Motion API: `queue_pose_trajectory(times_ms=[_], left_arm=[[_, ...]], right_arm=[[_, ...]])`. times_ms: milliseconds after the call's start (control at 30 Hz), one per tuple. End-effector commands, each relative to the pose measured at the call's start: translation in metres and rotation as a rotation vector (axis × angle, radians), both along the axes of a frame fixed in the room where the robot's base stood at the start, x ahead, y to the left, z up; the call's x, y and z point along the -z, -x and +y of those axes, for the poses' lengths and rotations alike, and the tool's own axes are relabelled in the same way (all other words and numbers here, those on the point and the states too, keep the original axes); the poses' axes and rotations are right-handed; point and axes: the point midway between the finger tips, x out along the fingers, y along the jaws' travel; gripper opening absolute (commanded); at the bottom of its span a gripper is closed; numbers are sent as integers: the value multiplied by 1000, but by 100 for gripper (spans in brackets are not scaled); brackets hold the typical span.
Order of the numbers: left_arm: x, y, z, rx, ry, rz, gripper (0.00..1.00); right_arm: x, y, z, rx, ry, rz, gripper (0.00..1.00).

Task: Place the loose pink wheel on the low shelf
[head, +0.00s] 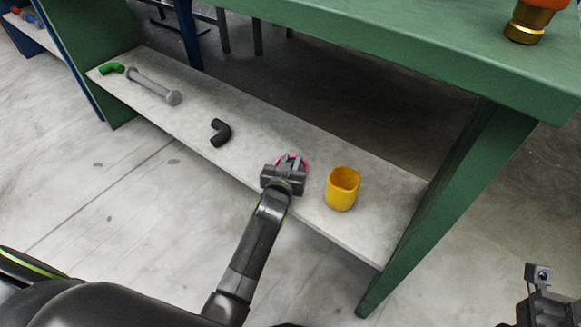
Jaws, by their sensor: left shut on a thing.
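The pink wheel (279,161) shows only as a thin pink rim around my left gripper's fingers; the gripper hides the rest. My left gripper (290,163) is shut on the wheel, over the low shelf (245,128). I cannot tell whether the wheel touches the shelf. The low shelf is a long pale board under the green table. Part of my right gripper (541,296) shows at the bottom right corner, away from the shelf; its fingers cannot be made out.
A yellow cup (342,190) stands close to the right of my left gripper. A black elbow pipe (220,132), a grey bar with round ends (150,85) and a green elbow (111,68) lie further left. The green tabletop (400,35) overhangs the shelf, with an orange-and-gold fitting (528,20) on it.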

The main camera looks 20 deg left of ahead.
Motion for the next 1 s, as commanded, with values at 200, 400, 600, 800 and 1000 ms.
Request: queue_pose_trajectory(times_ms=[200,400,600,800,1000], left_arm=[[4,0,0,1,1,-3,0],[8,0,0,1,1,-3,0],[8,0,0,0,1,0,43],[7,0,0,0,1,0,43],[3,1,0,1,1,1,43]], right_arm=[[1,-1,0,9,-11,-14,36],[6,-1,1,11,-8,-10,36],[4,-1,1,13,-8,-10,36],[4,-1,1,12,-8,-10,36],[-2,-1,0,7,-11,-10,36]])
